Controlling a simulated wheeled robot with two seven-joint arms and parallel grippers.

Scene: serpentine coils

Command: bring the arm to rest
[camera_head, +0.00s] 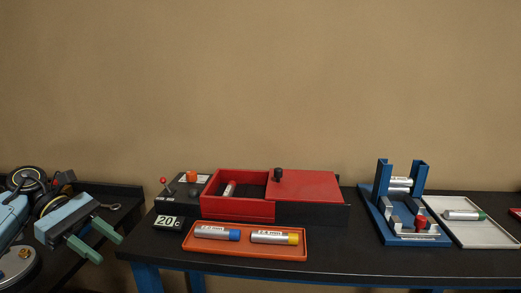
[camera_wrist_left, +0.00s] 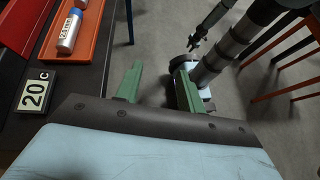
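My left gripper (camera_head: 107,248) is at the lower left in the head view, a light-blue body with two green fingers. It is beside the left end of the black table (camera_head: 330,262), clear of the orange tray. In the left wrist view the two green fingers (camera_wrist_left: 160,66) stand apart with nothing held between them, over the grey floor. My right gripper is not identifiable in either view.
The orange tray (camera_head: 215,246) holds two labelled cylinders. A blue stand (camera_head: 376,226) and a pale tray (camera_head: 490,234) are at right.

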